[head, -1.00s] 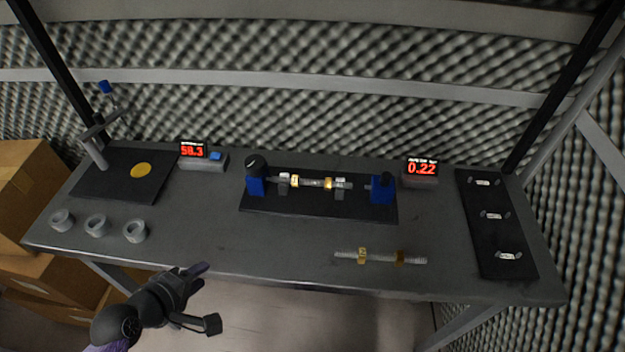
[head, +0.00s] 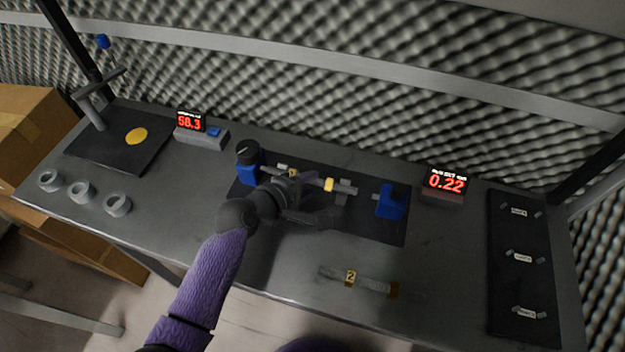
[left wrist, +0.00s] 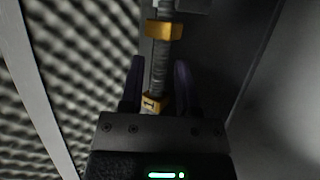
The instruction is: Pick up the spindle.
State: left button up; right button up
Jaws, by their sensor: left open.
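One spindle (head: 312,180), a grey threaded rod with gold collars, lies across the fixture between two blue end blocks; my left gripper hides part of it. A second spindle (head: 360,282), with a gold collar marked 2, lies on the bench near the front edge. My left gripper (head: 308,200) is over the fixture, open. In the left wrist view the fixture's spindle (left wrist: 160,70) runs lengthwise between the two dark fingers (left wrist: 158,80), one gold collar beyond them and a marked one near the palm. I cannot tell whether the fingers touch it. My right gripper is not in view.
The fixture (head: 385,229) has blue blocks (head: 391,202) at its ends. A display reading 0.22 (head: 446,181) stands right of it, one reading 58.3 (head: 190,122) left. Several grey rings (head: 117,204) sit front left. A dark board (head: 500,290) lies at right.

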pick_arm(q)
jog(key=shift+x, duration=1)
jog(key=shift+a, duration=0.1)
grip_shut()
dwell(0.5)
